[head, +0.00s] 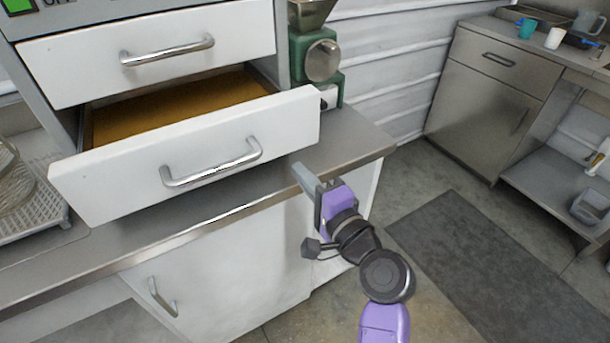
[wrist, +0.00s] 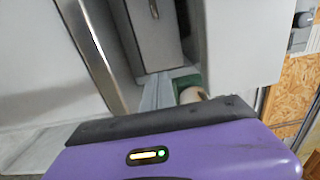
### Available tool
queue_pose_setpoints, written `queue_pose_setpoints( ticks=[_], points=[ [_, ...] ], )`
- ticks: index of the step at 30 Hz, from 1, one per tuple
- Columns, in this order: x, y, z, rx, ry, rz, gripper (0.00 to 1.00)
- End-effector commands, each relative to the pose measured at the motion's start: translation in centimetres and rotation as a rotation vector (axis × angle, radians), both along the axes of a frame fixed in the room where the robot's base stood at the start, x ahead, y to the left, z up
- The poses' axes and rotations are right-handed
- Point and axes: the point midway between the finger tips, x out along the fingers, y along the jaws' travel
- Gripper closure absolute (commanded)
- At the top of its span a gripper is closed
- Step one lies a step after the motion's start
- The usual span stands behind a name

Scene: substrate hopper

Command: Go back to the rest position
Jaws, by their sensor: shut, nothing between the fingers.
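My gripper (head: 302,178) is purple and grey, and its fingers are shut with nothing seen between them.
The lower drawer (head: 100,190) stands open over the counter (head: 350,150); the upper drawer (head: 150,52) is shut. A green machine (head: 300,55) with a hopper stands behind. Floor with a dark mat (head: 480,260) is clear at the right. A steel cabinet (head: 480,100) stands beyond.

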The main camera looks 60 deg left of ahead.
Motion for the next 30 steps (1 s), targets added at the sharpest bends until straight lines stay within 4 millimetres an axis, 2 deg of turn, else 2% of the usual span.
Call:
queue_pose_setpoints(
  ticks=[4, 12, 15, 18, 20, 26, 30],
  points=[
    [0.0, -0.7, 0.0, 0.0, 0.0, -0.001, 1.0],
    [0.0, -0.8, 0.1, 0.001, -0.01, -0.002, 1.0],
    [1.1, -0.9, 0.5, 0.007, -0.069, -0.05, 1.0],
    [3.0, -1.7, 2.6, 0.019, -0.205, -0.147, 1.0],
    [3.9, -3.2, 2.5, 0.008, -0.296, -0.227, 1.0],
    [6.2, -10.4, 0.4, -0.077, -0.501, -0.454, 1.0],
    [6.8, -17.0, -1.6, -0.17, -0.631, -0.607, 1.0]
  ],
)
